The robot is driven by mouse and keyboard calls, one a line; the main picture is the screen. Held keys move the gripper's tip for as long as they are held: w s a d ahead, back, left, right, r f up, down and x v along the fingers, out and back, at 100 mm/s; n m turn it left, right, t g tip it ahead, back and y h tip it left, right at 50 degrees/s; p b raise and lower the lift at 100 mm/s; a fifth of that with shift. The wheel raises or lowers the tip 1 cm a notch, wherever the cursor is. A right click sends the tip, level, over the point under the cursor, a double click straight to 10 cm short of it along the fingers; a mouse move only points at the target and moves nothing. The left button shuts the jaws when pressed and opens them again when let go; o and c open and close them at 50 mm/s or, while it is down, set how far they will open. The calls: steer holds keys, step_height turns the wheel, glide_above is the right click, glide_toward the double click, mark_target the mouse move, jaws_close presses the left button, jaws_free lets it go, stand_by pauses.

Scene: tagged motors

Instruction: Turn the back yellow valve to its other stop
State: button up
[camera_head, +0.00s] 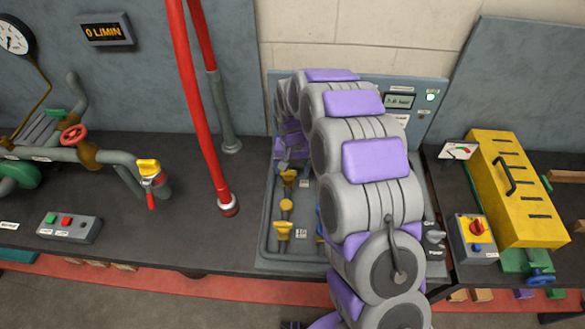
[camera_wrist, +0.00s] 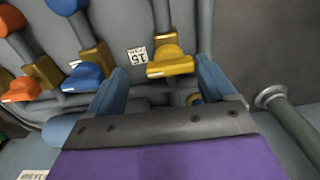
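The back yellow valve (camera_head: 288,176) shows on the grey panel just below the far end of my arm in the head view. A second yellow valve (camera_head: 283,230) stands nearer the front of the panel. In the wrist view a yellow handle (camera_wrist: 170,62) lies between the tips of my gripper's two blue fingers. My gripper (camera_wrist: 161,68) is open, with a visible gap on both sides of the handle; I cannot tell whether a finger touches it. In the head view my arm hides most of the panel, and the fingers cannot be made out.
In the wrist view a blue handle (camera_wrist: 80,76) stands close to the left finger, with an orange handle (camera_wrist: 20,90) farther left. A red pipe (camera_head: 205,110) rises left of the panel. A yellow box (camera_head: 515,185) stands to the right.

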steer(key=shift+a+f, duration=0.25)
steer(key=shift+a, duration=0.95)
steer(key=shift+c, duration=0.6)
steer(key=shift+d+r, duration=0.1)
steer(key=shift+d, duration=0.8)
steer(key=c, duration=0.4)
steer(key=shift+a, duration=0.4)
steer(key=c, duration=0.5)
steer(key=shift+c, duration=0.2)
